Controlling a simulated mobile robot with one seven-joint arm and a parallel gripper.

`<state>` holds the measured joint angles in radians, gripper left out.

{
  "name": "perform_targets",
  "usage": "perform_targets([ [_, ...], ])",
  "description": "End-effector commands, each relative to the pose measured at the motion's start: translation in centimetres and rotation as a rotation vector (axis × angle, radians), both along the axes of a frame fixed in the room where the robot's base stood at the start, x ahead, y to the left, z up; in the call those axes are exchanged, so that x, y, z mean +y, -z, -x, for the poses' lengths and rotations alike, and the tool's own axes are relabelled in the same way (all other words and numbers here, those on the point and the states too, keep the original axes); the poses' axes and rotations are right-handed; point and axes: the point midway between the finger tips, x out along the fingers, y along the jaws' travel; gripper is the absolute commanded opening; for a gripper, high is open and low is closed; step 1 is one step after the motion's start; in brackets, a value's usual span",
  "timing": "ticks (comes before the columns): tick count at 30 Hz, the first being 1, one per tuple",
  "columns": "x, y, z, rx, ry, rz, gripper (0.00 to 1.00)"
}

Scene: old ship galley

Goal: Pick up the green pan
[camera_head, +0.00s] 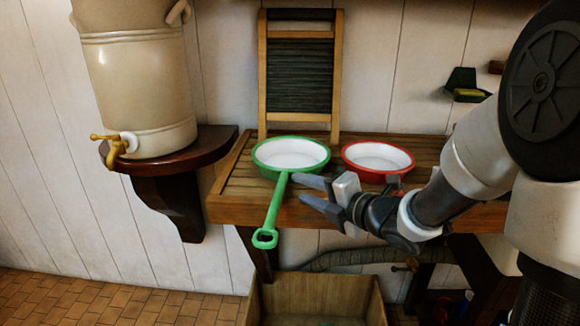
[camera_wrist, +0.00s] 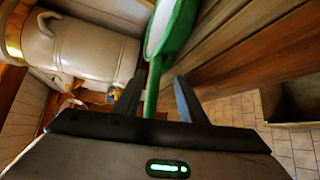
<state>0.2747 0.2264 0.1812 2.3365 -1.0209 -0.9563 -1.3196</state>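The green pan (camera_head: 290,154) has a white inside and sits on the slatted wooden counter. Its long green handle (camera_head: 274,203) sticks out over the front edge and ends in a ring. My gripper (camera_head: 300,189) is open and empty, just right of the handle in the head view, fingers pointing left towards it. In the wrist view the pan's handle (camera_wrist: 153,88) lies across the gap between the two fingers (camera_wrist: 156,98), with clear space on both sides. I cannot tell whether the handle is within fingertip depth. The handle's ring is not visible there.
A red pan (camera_head: 378,157) stands on the counter (camera_head: 237,180) right of the green one, partly behind my gripper. A washboard (camera_head: 300,75) stands behind. A large crock (camera_head: 137,80) sits on a shelf at left. An open wooden box (camera_head: 318,298) is below.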

Motion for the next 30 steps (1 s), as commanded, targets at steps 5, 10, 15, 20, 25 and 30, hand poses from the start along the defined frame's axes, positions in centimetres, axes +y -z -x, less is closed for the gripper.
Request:
perform_targets([
  [5,1.3,0.1,-0.8,-0.001,-0.001,0.0,0.37],
  [10,3.4,0.4,-2.4,0.0,-0.001,-0.001,0.37],
  [15,4.2,0.6,-3.4,0.0,0.0,0.0,0.37],
  [20,4.2,0.6,-3.5,0.0,0.001,0.0,0.37],
  [25,4.2,0.6,-3.5,0.0,0.001,0.0,0.19],
  [30,4.2,0.6,-3.5,0.0,0.001,0.0,0.0],
])
